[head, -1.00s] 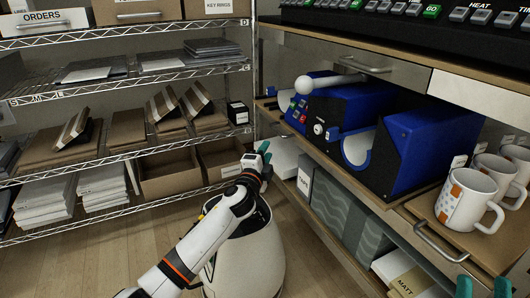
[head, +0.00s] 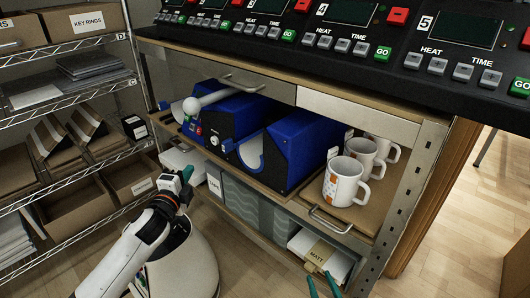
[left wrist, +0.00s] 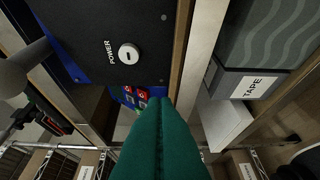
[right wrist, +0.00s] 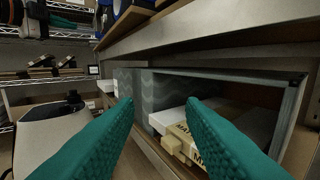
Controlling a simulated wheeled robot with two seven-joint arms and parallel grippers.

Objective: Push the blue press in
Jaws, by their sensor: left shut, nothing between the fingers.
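The blue press (head: 287,152) stands on a wooden shelf under the counter, with a white curved cradle facing left and a lever ending in a white ball (head: 190,105). Its dark front panel, with a POWER knob (left wrist: 129,54), fills the upper left of the left wrist view. My left gripper (head: 187,172) is low in front of the press's left end, apart from it. Its teal fingers (left wrist: 160,105) are closed together and empty. My right gripper (head: 322,285) is low in front of the shelves, right of the press. Its fingers (right wrist: 160,105) are spread with nothing between them.
Several white mugs (head: 346,181) stand on a wooden board right of the press. A row of heat and time controls (head: 330,30) runs along the counter above. Below are grey boxes (head: 240,200) and a MATT box (head: 322,252). Wire shelving stands left.

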